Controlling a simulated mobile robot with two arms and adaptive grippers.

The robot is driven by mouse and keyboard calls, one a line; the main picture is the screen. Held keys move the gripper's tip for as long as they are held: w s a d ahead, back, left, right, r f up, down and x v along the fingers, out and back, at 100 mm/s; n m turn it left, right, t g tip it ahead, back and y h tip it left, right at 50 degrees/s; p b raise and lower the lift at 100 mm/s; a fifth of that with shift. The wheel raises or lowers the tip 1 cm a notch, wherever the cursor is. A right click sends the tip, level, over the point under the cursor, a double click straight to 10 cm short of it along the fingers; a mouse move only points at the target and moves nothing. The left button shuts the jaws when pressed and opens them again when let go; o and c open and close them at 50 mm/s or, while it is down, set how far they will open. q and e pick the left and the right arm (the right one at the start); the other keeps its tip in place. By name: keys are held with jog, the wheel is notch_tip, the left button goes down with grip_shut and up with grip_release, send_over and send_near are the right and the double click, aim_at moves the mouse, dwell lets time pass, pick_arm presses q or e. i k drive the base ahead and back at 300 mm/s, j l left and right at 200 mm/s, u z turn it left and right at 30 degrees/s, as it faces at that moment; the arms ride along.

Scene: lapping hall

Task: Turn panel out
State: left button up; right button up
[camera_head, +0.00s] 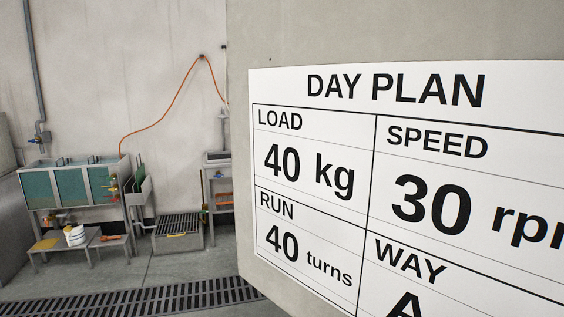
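A grey panel (400,35) fills the right side of the head view, close to me and seen at a slant. A white sheet headed DAY PLAN (520,90) is on it. The sheet reads LOAD 40 kg, SPEED 30 rpm with the last letter partly cut off, RUN 40 turns, and WAY with a letter like A cut off at the bottom edge. The panel's left edge is in view; its right and bottom parts run out of the picture. Neither of my grippers shows.
At the back left stands a wash unit with teal panels (70,187). A low bench (83,242) holds a white bucket (75,236). A grated box (178,232) stands beside them. A floor grate (170,297) crosses the foreground. An orange hose (178,97) hangs on the wall.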

aim_at(390, 157)
jog(key=k+l+z, duration=0.15)
jog(key=l, duration=0.25)
jog(key=l+z, duration=0.2)
jog(key=l, duration=0.15)
jog(key=k+l+z, duration=0.15)
jog(key=l, duration=0.3)
